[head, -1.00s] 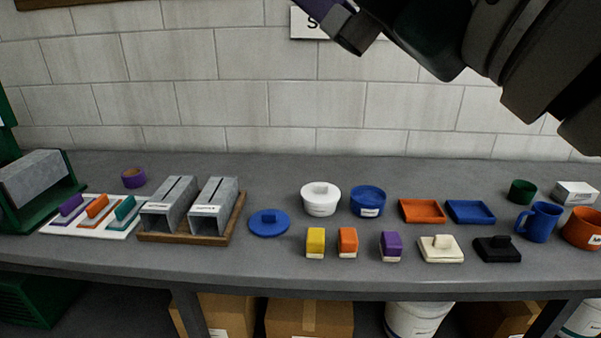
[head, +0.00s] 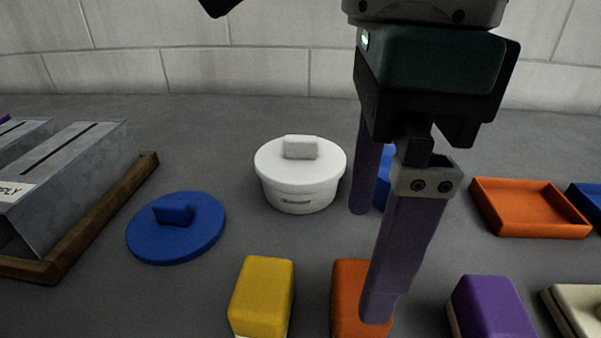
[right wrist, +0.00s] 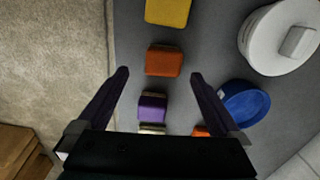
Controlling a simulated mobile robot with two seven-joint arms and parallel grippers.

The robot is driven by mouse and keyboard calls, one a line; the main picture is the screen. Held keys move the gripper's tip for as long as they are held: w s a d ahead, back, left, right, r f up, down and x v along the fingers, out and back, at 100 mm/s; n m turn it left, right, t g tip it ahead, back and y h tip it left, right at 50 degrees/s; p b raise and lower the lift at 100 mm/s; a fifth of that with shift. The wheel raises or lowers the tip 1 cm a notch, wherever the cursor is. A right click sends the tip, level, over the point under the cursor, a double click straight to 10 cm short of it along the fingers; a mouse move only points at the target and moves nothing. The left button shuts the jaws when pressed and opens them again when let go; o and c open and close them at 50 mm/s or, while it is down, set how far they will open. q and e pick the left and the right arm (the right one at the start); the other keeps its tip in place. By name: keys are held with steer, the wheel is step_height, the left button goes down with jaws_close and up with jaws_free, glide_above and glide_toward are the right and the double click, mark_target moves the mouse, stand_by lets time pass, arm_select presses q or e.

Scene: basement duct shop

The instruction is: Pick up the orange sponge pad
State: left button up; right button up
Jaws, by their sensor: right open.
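The orange sponge pad (head: 347,290) is a small block at the bottom of the head view, between a yellow pad (head: 262,292) and a purple pad (head: 492,308). My right gripper (head: 370,264) is open and empty, pointing down with its fingers apart. The near finger hides the right part of the orange pad in the head view. In the right wrist view the orange pad (right wrist: 164,60) lies near the gap between the fingertips of the open gripper (right wrist: 160,75). I cannot tell the exact height of the tips above the bench.
A white lidded tub (head: 300,185) and a blue lid (head: 175,228) stand behind the pads. A blue round container (right wrist: 245,102) is partly hidden by my gripper in the head view. An orange tray (head: 528,208) is at right. Grey ducts (head: 75,180) sit on a wooden board at left.

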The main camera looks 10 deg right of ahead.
mark_target(362, 285)
steer(key=f, duration=0.4)
steer(key=shift+s+d+f, duration=0.1)
steer(key=shift+d+f, duration=0.15)
steer(key=f, duration=0.5)
steer(key=shift+w+f, duration=0.3)
steer(key=c, duration=1.3)
steer(key=shift+o, duration=0.2)
steer(key=shift+r, duration=0.15)
step_height(362, 285, up, 20)
steer(key=p, duration=0.1)
